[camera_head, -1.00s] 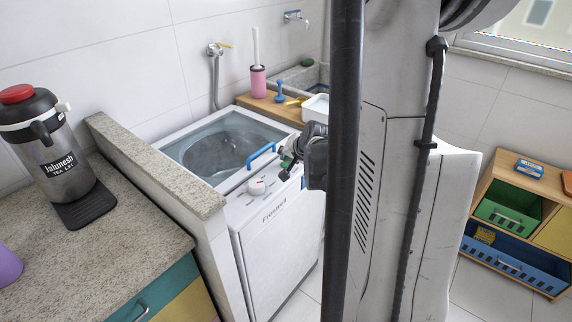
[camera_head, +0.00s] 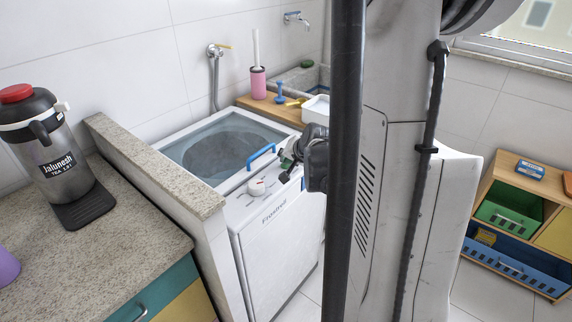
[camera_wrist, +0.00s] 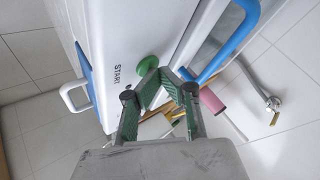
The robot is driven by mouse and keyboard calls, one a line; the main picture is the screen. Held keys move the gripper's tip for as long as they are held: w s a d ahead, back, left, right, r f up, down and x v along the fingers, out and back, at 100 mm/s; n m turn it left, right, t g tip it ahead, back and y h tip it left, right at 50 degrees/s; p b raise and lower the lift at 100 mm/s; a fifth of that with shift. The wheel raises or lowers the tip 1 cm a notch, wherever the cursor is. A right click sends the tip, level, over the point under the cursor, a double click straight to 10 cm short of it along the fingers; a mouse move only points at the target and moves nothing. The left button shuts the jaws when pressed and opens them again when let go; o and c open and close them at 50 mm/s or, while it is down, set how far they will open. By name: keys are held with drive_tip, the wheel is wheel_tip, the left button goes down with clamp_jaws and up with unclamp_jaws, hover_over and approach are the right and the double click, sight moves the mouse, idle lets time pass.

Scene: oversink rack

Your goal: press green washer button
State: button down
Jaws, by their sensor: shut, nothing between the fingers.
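The white top-loading washer (camera_head: 275,250) stands beside the granite counter, with a round drum under its clear lid. Its green button (camera_wrist: 149,66) shows in the wrist view beside the word START. My gripper (camera_wrist: 160,76) has its green fingers closed together, with the tips right at the button's edge. I cannot tell whether they touch or press it. In the head view my gripper (camera_head: 289,160) is over the right part of the washer's control panel, and the button is hidden there.
A blue lid handle (camera_head: 262,156) and a white knob (camera_head: 257,188) are close to my gripper. A granite-topped wall (camera_head: 150,165) borders the washer on the left. A wooden shelf with a pink brush holder (camera_head: 258,84) stands behind.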

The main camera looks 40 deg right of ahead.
drive_tip(key=shift+r, duration=0.5)
drive_tip(key=shift+p, duration=0.3)
drive_tip(key=shift+r+p, duration=1.95)
drive_tip(key=shift+r, duration=1.05)
